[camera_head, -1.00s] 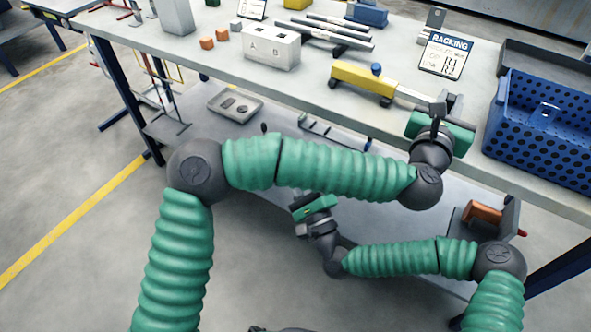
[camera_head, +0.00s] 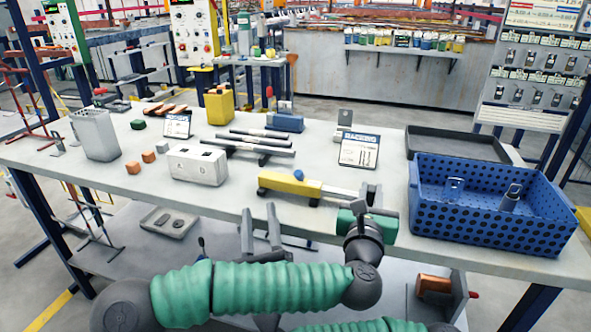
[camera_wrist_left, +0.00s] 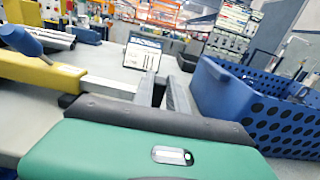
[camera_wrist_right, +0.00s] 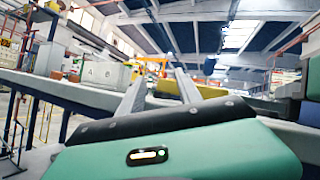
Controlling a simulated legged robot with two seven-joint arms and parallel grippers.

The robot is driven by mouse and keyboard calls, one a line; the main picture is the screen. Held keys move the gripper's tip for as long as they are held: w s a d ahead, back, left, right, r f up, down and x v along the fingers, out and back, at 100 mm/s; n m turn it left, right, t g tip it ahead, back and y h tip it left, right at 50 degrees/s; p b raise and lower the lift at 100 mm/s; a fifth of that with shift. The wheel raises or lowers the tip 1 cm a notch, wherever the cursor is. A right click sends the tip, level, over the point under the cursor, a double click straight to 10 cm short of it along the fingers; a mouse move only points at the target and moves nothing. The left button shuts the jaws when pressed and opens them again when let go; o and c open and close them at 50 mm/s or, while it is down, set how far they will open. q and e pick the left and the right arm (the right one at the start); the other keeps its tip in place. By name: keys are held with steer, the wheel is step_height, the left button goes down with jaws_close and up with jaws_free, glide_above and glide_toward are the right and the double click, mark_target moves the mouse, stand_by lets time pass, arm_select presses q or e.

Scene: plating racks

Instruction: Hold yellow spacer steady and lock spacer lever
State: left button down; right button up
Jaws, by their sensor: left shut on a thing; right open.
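The yellow spacer (camera_head: 285,185) lies on the table with a pale metal bar (camera_head: 340,191) out of its right end. Its blue-knobbed lever (camera_head: 298,174) stands on top; it also shows in the left wrist view (camera_wrist_left: 20,40). My left gripper (camera_head: 370,192) is shut on the bar's right end. In the left wrist view the bar (camera_wrist_left: 108,87) runs to the fingers (camera_wrist_left: 160,90); the exact contact is hidden. My right gripper (camera_head: 260,222) is open and empty at the table's front edge, left of and nearer than the spacer, which shows beyond its fingers in the right wrist view (camera_wrist_right: 205,92).
A blue perforated crate (camera_head: 490,235) stands right of my left gripper. The table's front strip is mostly clear.

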mark_target(299, 170)
steer(key=d+r+m+h, duration=0.1)
steer(key=d+m+h, duration=0.1)
steer(key=w+d+r+m+g+h, duration=0.1)
steer(key=d+r+m+h, duration=0.1)
steer(key=d+m, duration=0.1)
steer(key=w+d+r+m+h, duration=0.1)
steer(key=d+r+m+h, duration=0.1)
steer(key=h, duration=0.1)
steer(key=shift+w+d+g, duration=0.2)
steer(key=shift+g, duration=0.1)
steer(key=shift+m, duration=0.3)
steer(key=x, duration=0.7)
steer(key=shift+w+d+r, duration=0.1)
steer(key=shift+w+d, duration=0.15)
jaws_close()
